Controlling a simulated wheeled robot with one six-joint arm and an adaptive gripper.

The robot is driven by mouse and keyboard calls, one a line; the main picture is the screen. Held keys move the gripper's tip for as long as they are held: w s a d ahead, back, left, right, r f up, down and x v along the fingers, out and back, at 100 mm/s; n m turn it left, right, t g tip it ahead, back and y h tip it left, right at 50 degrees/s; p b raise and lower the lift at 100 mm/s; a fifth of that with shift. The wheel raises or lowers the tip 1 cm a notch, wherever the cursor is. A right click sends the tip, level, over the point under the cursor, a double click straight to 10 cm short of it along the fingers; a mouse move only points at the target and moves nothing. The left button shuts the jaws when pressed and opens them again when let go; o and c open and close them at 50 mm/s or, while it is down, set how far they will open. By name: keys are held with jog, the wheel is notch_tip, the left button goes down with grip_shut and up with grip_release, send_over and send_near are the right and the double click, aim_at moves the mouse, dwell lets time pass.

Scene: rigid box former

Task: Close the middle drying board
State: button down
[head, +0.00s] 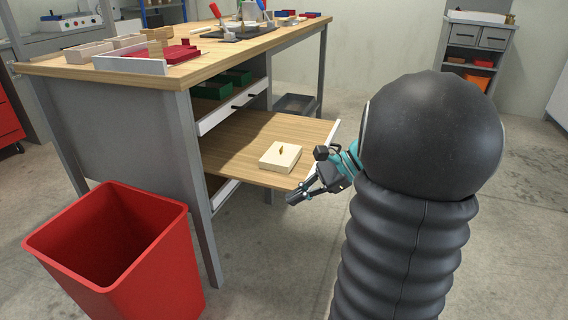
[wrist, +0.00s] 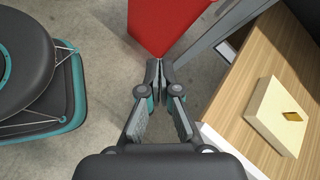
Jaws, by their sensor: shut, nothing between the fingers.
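The middle drying board (head: 240,132) is a wooden board with a white front edge, pulled far out of the side of the workbench. It also shows at the right of the wrist view (wrist: 250,62). A cream square block (head: 280,157) with a small tan piece on top lies on the board, and it shows in the wrist view too (wrist: 279,122). My gripper (head: 292,199) is shut and empty, by the board's near front corner. In the wrist view, the fingertips (wrist: 160,68) are to the left of the board. I cannot tell whether they touch it.
A white-fronted upper board (head: 233,106) with a dark handle and green boxes sits above. Another white front (head: 223,192) shows below. A red bin (head: 120,245) stands near the bench leg. The bench top (head: 215,62) holds trays and tools. Floor right of the board is open.

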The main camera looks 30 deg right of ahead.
jog(key=s+d+f+m+t+y+b, duration=0.1)
jog(key=d+f+m+t, duration=0.3)
jog(key=d, duration=0.8)
jog(key=d+f+m+t+y+b, duration=0.1)
jog(key=d+m+t, duration=0.45)
jog(key=d, duration=0.55)
jog(key=b+x, duration=0.1)
jog(key=x, duration=1.2)
jog(key=shift+w+f, duration=0.2)
jog(key=shift+f, duration=0.15)
jog(key=shift+a, duration=0.1)
